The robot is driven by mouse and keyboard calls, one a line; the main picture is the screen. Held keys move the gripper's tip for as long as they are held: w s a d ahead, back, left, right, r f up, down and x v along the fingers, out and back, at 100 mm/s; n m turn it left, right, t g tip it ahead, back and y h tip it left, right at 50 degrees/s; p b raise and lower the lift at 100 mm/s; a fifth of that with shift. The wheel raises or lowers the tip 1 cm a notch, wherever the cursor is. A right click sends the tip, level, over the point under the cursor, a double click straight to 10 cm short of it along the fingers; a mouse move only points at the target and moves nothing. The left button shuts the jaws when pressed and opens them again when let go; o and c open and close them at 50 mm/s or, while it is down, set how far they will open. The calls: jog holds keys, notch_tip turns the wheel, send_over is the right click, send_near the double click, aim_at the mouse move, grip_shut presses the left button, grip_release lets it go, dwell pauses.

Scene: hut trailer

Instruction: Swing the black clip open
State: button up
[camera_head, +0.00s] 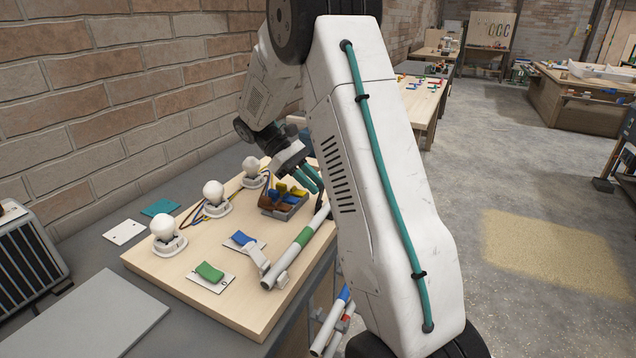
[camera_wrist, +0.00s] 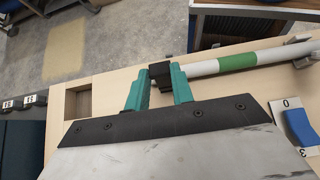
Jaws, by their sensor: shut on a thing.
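The black clip (camera_wrist: 160,71) is a small dark block at the near end of a white tube (camera_wrist: 205,68) with a green band, in the wrist view. My gripper (camera_wrist: 159,82) has its two teal fingers on either side of the clip and is shut on it. In the head view my gripper (camera_head: 312,180) is over the far part of the wooden board, close to the far end of the tube (camera_head: 278,268). The clip cannot be made out there, and my arm covers the area to the right.
A brick wall stands to the left. Open floor (camera_head: 480,160) lies to the right.

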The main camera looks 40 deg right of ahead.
jog(key=shift+w+a+f+g+h, duration=0.25)
jog(key=shift+w+g, duration=0.2)
jog(key=shift+g, duration=0.4)
jog(key=shift+w+a+f+g+h, duration=0.15)
jog(key=shift+w+g+h, duration=0.25)
jog(key=shift+g, duration=0.45)
jog(key=shift+f, duration=0.1)
